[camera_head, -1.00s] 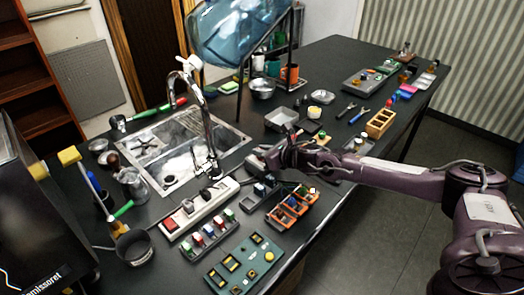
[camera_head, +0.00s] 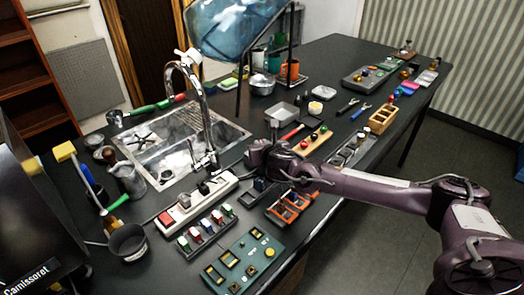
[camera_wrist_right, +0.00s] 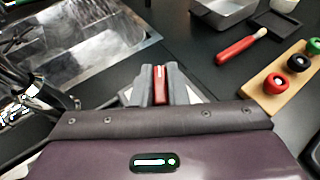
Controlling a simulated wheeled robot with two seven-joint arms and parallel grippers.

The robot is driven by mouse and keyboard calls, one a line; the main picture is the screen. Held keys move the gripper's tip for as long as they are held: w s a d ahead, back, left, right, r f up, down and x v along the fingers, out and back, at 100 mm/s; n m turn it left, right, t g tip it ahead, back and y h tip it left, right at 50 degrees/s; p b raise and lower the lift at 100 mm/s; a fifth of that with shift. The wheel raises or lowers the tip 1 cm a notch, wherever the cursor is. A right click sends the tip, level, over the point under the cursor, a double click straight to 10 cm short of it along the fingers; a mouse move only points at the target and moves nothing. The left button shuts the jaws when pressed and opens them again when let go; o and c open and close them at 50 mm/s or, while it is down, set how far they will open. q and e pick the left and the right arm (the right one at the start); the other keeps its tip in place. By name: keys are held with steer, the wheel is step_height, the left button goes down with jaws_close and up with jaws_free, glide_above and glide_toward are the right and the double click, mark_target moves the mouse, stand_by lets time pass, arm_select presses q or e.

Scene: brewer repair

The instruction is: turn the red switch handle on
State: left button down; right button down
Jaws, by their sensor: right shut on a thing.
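The red switch handle (camera_wrist_right: 160,84) shows as a narrow red bar in the right wrist view, between the two grey fingers of my right gripper (camera_wrist_right: 158,80). The gripper is shut on it. Pale surface shows on both sides below the fingers; the rest of the switch is hidden by my gripper body. In the head view my right gripper (camera_head: 254,153) is low over the table, just right of the sink, and its wrist hides the handle. My left gripper is not in view.
The sink (camera_head: 165,140) with its tall tap is left of my gripper. A white power strip (camera_head: 200,203) and a green switch panel (camera_head: 240,262) are nearer. A red-handled tool (camera_wrist_right: 240,48) and a wooden board with knobs (camera_wrist_right: 283,82) lie right in the wrist view.

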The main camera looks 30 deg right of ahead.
steer(key=m+g+h+b, duration=0.1)
steer(key=m+h+b, duration=0.1)
steer(key=h+b, duration=0.1)
steer(key=m+g+h+b, duration=0.1)
steer(key=m+h+b, duration=0.2)
steer(key=b, duration=0.1)
steer(key=shift+w+a+f+m+g, duration=0.1)
steer(key=shift+m+g, duration=0.2)
steer(key=shift+g, duration=0.1)
steer(key=shift+m+g+h+b, duration=0.45)
steer(key=shift+m+g+h, duration=0.15)
steer(key=shift+m, duration=0.3)
steer(key=m+g, duration=0.1)
steer(key=m+g+h, duration=0.1)
steer(key=shift+r+g+h, duration=0.25)
steer(key=shift+g+h, duration=0.05)
steer(key=shift+m+g+h+p, duration=0.4)
steer(key=shift+m+g+p, duration=0.05)
steer(key=shift+m+g, duration=0.5)
steer(key=shift+m, duration=0.25)
steer(key=c, duration=1.4)
jaws_free()
steer(key=shift+f, duration=0.1)
steer(key=shift+c, duration=0.2)
